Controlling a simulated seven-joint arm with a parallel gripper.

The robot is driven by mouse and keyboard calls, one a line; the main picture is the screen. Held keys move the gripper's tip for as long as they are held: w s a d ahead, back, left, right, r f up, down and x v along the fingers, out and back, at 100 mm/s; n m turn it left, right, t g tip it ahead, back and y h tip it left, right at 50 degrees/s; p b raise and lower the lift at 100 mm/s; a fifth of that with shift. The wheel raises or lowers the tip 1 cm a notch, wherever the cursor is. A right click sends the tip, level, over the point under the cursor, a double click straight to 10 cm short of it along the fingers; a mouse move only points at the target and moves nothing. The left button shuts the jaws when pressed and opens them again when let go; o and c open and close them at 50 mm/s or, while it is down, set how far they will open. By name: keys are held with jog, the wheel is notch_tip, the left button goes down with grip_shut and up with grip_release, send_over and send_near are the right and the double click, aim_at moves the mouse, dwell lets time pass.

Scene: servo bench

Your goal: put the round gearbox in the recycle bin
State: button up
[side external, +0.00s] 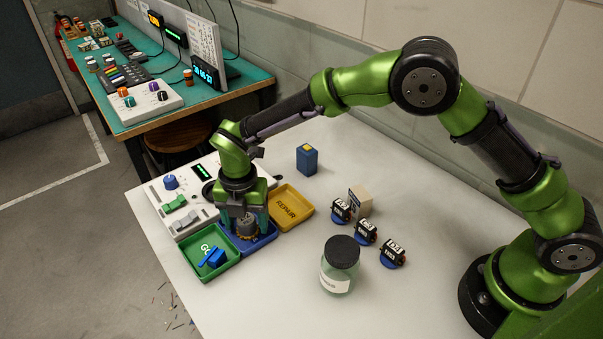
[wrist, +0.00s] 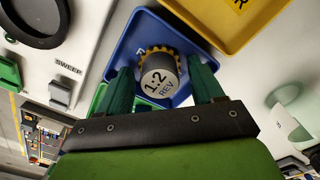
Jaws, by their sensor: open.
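The round gearbox (wrist: 160,84), a grey cylinder with a yellow toothed rim and a label reading "1:2 REV", is in or just above the blue bin (wrist: 122,45). In the side view the gearbox (side external: 246,229) shows below my gripper (side external: 247,220), within the outline of the blue bin (side external: 263,243). My gripper (wrist: 161,70) is open, with its green fingers on either side of the gearbox. I cannot tell whether the gearbox touches the bin floor. The bin's lettering is mostly hidden; only its first letter shows.
A yellow REPAIR bin (side external: 291,207) and a green bin (side external: 194,266) holding a blue servo (side external: 216,258) flank the blue bin. A control panel (side external: 180,198) stands behind. A lidded jar (side external: 339,268), several small servos (side external: 366,232) and a blue box (side external: 307,159) stand rightward.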

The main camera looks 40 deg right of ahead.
jog(key=shift+r, duration=0.1)
notch_tip(320, 180, up, 12)
jog(key=s+d+r+m+t+y, duration=0.1)
jog(key=s+d+r+m, duration=0.2)
jog(key=d+r+m, duration=0.45)
jog(key=s+d+r+m+t, duration=0.1)
jog(key=s+d+m+t, duration=0.2)
jog(key=s+d+m, duration=0.5)
jog(key=s+d+r+m+t+y, duration=0.1)
jog(key=s+d+r+m+t, duration=0.1)
jog(key=s+d+m, duration=0.6)
jog(key=s+m+t, duration=0.1)
jog(key=m, duration=0.6)
jog(key=shift+s+r+m, duration=0.15)
jog(key=shift+s+m, duration=0.2)
jog(key=shift+s, duration=0.05)
